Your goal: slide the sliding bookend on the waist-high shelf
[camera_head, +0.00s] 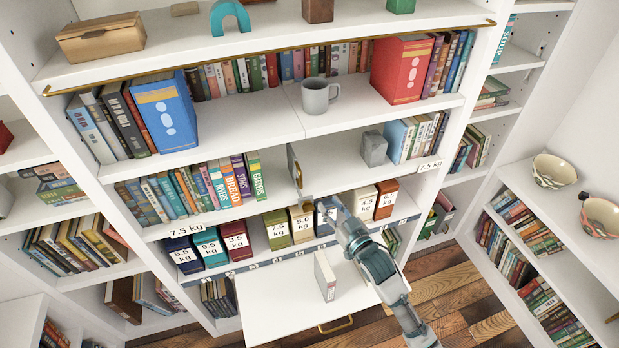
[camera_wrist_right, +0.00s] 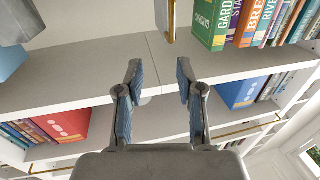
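The sliding bookend (camera_head: 293,165), an upright grey plate with a brass edge, stands on the waist-high shelf (camera_head: 345,178). It is right of a row of books, with a gap between. My right gripper (camera_head: 325,207) is at the front of this shelf, just right of and below the bookend. In the right wrist view the gripper (camera_wrist_right: 159,72) is open, with nothing between its fingers. The bookend (camera_wrist_right: 171,18) shows at the top edge there, beyond the fingertips and apart from them. My left gripper is not in view.
The book row ends in a green book (camera_head: 256,176) on the left. A grey block (camera_head: 372,148) and more books (camera_head: 415,135) stand on the right. Labelled weight boxes (camera_head: 235,241) line the shelf below, above a pulled-out white board (camera_head: 285,305) bearing a white book (camera_head: 325,277).

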